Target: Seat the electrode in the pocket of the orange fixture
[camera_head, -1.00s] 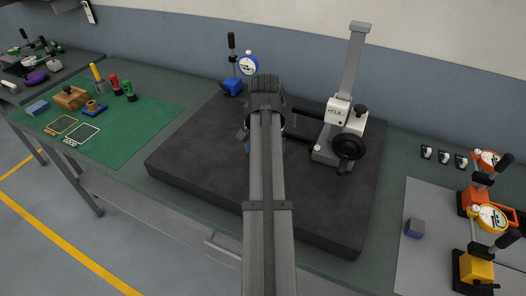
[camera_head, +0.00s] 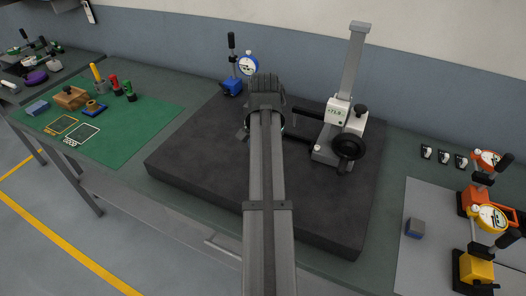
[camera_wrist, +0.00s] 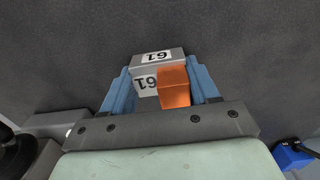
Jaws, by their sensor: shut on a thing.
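In the wrist view, my gripper (camera_wrist: 160,82) has two blue fingers shut on the electrode, a grey block with a white number label and a copper-coloured block (camera_wrist: 174,87) on it. Dark grey plate surface lies beyond it; I cannot tell the gap. In the head view my arm hides most of the gripper and the electrode, over the dark plate.
The dark plate (camera_head: 200,150) carries a tall height gauge (camera_head: 340,115) right of my gripper and a blue-based dial stand (camera_head: 233,85) behind it. A white frame (camera_head: 83,134), wooden block (camera_head: 70,97) and several small items share the green mat (camera_head: 135,135). Dial stands (camera_head: 480,265) stand at right.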

